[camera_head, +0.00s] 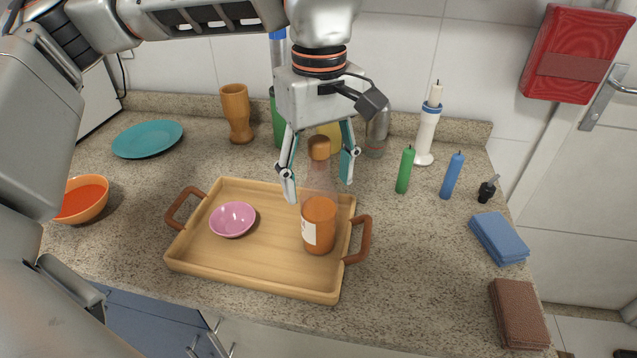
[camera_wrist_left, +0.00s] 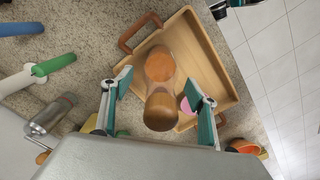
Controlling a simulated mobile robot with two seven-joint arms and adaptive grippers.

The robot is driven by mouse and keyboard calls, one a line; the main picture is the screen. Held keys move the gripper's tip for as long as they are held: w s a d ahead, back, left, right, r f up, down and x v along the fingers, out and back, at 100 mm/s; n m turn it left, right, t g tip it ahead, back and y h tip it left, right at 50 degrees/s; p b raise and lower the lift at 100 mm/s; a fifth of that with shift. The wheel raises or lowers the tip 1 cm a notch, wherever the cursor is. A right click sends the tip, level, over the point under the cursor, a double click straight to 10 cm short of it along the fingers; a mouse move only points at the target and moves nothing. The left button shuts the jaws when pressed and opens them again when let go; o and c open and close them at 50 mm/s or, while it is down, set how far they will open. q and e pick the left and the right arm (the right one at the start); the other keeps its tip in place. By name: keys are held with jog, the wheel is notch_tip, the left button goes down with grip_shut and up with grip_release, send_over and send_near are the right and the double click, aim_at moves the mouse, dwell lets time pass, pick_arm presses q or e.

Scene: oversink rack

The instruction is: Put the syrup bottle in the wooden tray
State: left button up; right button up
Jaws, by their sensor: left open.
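The syrup bottle (camera_head: 319,224), clear with orange-brown contents, a white label and a brown cap, stands upright in the right part of the wooden tray (camera_head: 250,283). In the left wrist view the bottle (camera_wrist_left: 160,66) is seen from above, cap nearest the camera, over the tray floor. My left gripper (camera_head: 318,190) is open above the tray, its fingers spread around the bottle's upper part without visibly closing on it. In the left wrist view the fingers (camera_wrist_left: 160,92) are apart on either side of the cap. My right gripper is not in view.
A pink bowl (camera_head: 232,219) sits in the tray's left half. An orange bowl (camera_head: 82,200) and teal plate (camera_head: 147,139) are at left. A wooden cup (camera_head: 236,113), green candle (camera_head: 405,170), blue candle (camera_head: 452,176) and paper-towel holder (camera_head: 428,128) stand behind and right.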

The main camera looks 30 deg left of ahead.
aim_at(319, 139)
pick_arm(q)
notch_tip(319, 139, up, 10)
jog(key=shift+r+p, duration=0.15)
jog(key=shift+p, duration=0.6)
